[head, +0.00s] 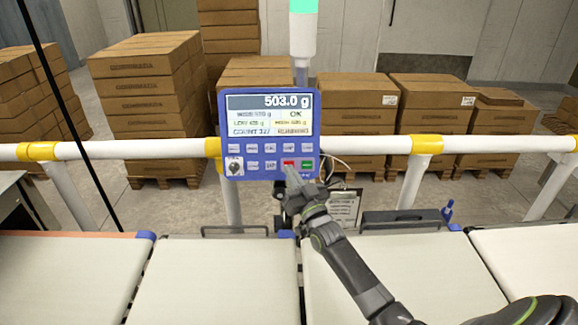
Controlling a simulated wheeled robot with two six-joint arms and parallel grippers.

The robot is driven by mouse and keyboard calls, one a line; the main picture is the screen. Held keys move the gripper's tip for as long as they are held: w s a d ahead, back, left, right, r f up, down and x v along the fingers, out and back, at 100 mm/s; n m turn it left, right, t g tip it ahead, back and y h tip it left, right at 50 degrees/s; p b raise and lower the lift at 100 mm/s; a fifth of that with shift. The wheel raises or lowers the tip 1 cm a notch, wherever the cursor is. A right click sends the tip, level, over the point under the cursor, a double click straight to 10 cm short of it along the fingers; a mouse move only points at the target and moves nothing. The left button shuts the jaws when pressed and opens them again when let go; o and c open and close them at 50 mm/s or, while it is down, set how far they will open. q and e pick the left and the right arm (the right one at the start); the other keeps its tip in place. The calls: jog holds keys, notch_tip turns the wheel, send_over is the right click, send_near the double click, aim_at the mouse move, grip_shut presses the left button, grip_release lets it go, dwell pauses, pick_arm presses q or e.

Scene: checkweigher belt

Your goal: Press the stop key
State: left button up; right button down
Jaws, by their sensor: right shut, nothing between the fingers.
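The blue control panel (222,130) stands upright at the white rail, its screen (270,114) lit and showing 503.0 g, OK and a line that seems to read RUNNING. The red key (288,163), which looks like the stop key, is in its bottom row, just left of a green key (308,164). My right gripper (291,173) is shut and empty. Its fingertips are at the lower edge of the red key; I cannot tell whether they touch it. The lower part of the red key is partly hidden by the fingers. My left gripper is not in view.
White conveyor belts (215,280) run across the front, empty where visible. A white rail (370,144) with yellow clamps crosses behind them. A lamp post with a green light (303,8) rises behind the panel. Stacked cartons (145,90) stand on pallets beyond the rail.

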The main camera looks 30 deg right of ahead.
jog(key=shift+w, duration=0.1)
dwell(0.5)
jog(key=shift+w+d+f+b, duration=0.15)
jog(key=shift+w+d+b, duration=0.05)
jog(key=shift+w+b, duration=0.1)
jog(key=shift+w+d+f+b, duration=0.1)
jog(key=shift+w+d+b, duration=0.05)
jog(key=shift+w+b, duration=0.2)
dwell(0.7)
jog(key=shift+s, duration=0.1)
jog(key=shift+s+a+r+p, duration=0.25)
jog(key=shift+s+a+p, duration=0.1)
jog(key=shift+s+p, duration=0.35)
jog(key=s+p, duration=0.1)
jog(key=s+a+r+p, duration=0.1)
jog(key=s+a+p, duration=0.1)
jog(key=s, duration=0.1)
jog(key=shift+s+r, duration=0.1)
jog(key=shift+r, duration=0.05)
dwell(0.4)
